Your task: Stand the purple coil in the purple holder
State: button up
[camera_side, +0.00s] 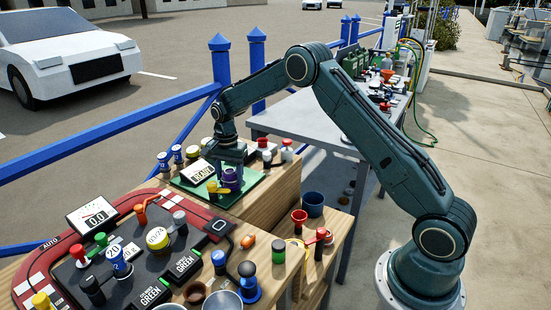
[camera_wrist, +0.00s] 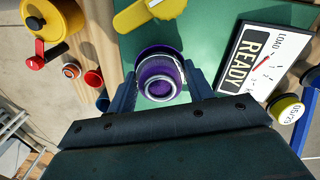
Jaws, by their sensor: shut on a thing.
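The purple coil (camera_wrist: 159,76), round with a silvery ring on its face, is between the two fingers of my gripper (camera_wrist: 160,92) in the wrist view. My gripper is shut on it. In the side view my gripper (camera_side: 231,157) points down with the coil (camera_side: 232,173) under it, low over a green board (camera_side: 257,184). A darker purple rim, seemingly the purple holder (camera_wrist: 158,50), shows around the coil's far edge in the wrist view. The coil looks upright. I cannot tell whether it is seated in the holder or just above it.
A yellow handle (camera_side: 217,187) lies close beside the holder on the green board. A READY display (camera_side: 196,173) stands at the board's left. Blue-capped parts (camera_side: 177,153) stand behind, and a crowded console (camera_side: 140,245) with knobs is in front.

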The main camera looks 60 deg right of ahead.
aim_at(229, 171)
jog(key=shift+r, duration=0.8)
jog(key=shift+f, duration=0.8)
dwell(1.2)
jog(key=o, duration=0.8)
jog(key=shift+c, duration=0.2)
jog(key=shift+r, duration=0.1)
jog(key=shift+r, duration=5.4)
jog(key=shift+r, duration=0.1)
